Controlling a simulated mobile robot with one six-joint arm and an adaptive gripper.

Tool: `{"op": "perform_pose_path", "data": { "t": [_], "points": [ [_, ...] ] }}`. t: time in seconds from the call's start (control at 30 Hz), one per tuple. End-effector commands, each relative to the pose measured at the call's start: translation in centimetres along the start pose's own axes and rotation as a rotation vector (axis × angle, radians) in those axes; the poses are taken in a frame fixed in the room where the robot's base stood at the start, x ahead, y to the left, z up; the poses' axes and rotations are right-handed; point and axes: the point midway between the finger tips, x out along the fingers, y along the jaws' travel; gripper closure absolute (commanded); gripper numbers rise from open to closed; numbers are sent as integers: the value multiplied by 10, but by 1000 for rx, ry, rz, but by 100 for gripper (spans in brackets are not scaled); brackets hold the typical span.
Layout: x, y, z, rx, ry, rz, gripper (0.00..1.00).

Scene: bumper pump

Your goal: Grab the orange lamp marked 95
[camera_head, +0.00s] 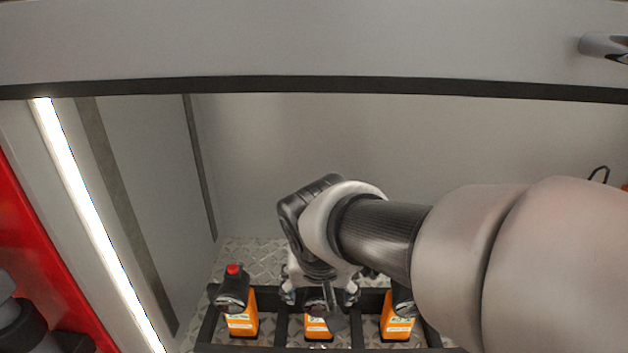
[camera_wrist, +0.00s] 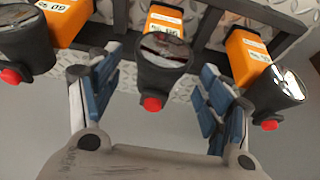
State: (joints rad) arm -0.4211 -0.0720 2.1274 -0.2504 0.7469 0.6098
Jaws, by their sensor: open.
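Three orange lamps with black heads and red knobs stand in a row in a black rack. In the head view they are the left lamp (camera_head: 241,322), the middle lamp (camera_head: 318,328) and the right lamp (camera_head: 397,328). My gripper (camera_head: 320,293) is open above the middle lamp and partly hides it. In the wrist view my gripper (camera_wrist: 160,72) has one blue-padded finger on each side of the middle lamp's head (camera_wrist: 162,55). I cannot tell whether the fingers touch it. All three lamps carry pale labels with numbers, too small to read surely, so I cannot tell which is 95.
The black rack (camera_head: 275,318) stands on a diamond-plate floor (camera_head: 250,258) inside a grey compartment. A grey wall with a bright light strip (camera_head: 95,220) is at left. The other lamps stand close outside my fingers. The back wall (camera_head: 400,140) is bare.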

Motion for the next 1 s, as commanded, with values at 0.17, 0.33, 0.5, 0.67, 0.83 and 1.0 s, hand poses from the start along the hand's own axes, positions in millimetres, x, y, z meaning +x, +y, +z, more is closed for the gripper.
{"op": "perform_pose_path", "data": {
  "t": [0.17,0.33,0.5,0.67,0.83,1.0],
  "points": [
    [19,0,0,1,-1,0,28],
    [32,1,1,1,-3,1,28],
    [58,1,2,0,-3,1,28],
    [72,0,2,0,-1,0,28],
    [73,0,2,1,1,-2,28],
    [73,0,2,1,1,-1,36]
  ]
}}
